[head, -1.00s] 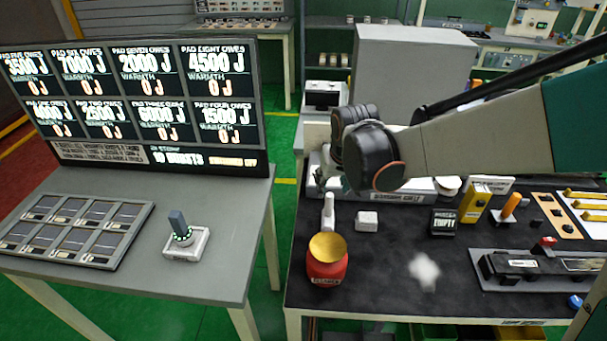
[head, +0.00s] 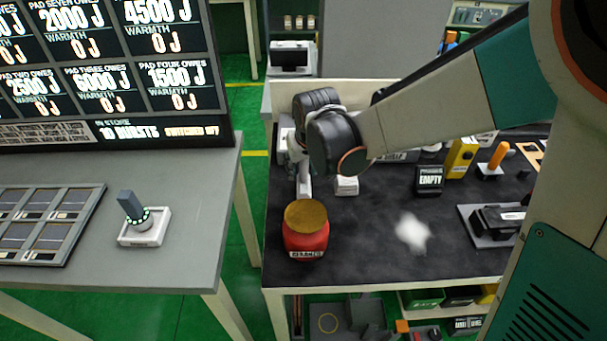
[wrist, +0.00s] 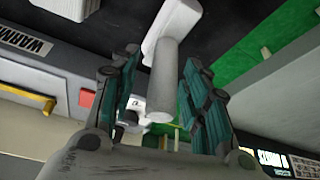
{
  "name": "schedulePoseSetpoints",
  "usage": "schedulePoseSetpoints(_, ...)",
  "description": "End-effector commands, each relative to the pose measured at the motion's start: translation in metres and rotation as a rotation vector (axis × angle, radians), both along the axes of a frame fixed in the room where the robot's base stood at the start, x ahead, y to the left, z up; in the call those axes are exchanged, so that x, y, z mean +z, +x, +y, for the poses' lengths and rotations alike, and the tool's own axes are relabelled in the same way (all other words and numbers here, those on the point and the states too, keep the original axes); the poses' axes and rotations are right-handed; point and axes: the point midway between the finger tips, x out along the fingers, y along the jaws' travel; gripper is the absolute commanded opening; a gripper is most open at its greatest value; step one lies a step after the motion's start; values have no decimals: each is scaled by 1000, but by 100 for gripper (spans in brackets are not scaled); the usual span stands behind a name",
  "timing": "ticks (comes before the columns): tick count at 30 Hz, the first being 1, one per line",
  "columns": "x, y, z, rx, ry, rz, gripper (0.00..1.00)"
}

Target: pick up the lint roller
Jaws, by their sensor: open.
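The lint roller (head: 304,180) is a pale, slim thing on the dark worktop near its left edge, just behind the red jar. My wrist covers its far part in the head view. In the wrist view the lint roller (wrist: 164,85) shows a grey cylinder with a wider white part above it. My gripper (wrist: 163,95) is open, with one teal-padded finger on each side of the grey cylinder. I see gaps between the fingers and the cylinder. How deep it sits between them is hard to tell. The fingers are mostly hidden in the head view.
A red jar (head: 305,238) with a yellow lid stands close in front of the roller. A white block (head: 346,185) lies to its right. An "EMPTY" box (head: 429,180) and a white patch (head: 412,232) are further right. A grey table (head: 190,220) stands left across a gap.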

Motion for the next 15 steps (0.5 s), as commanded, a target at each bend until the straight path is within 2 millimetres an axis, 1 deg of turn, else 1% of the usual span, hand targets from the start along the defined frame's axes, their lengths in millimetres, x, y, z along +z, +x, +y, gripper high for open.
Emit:
schedulePoseSetpoints(1,-4,-1,0,0,0,0,43)
schedulePoseSetpoints(7,-3,-1,1,0,0,0,43)
schedulePoseSetpoints(8,-3,-1,1,0,0,0,40)
schedulePoseSetpoints(9,-3,-1,0,0,0,0,31)
schedulePoseSetpoints(11,-3,-1,0,0,0,0,18)
schedulePoseSetpoints(12,-3,-1,0,0,0,0,9)
schedulePoseSetpoints(13,-3,-1,0,0,0,0,2)
schedulePoseSetpoints(15,-3,-1,0,0,0,0,0)
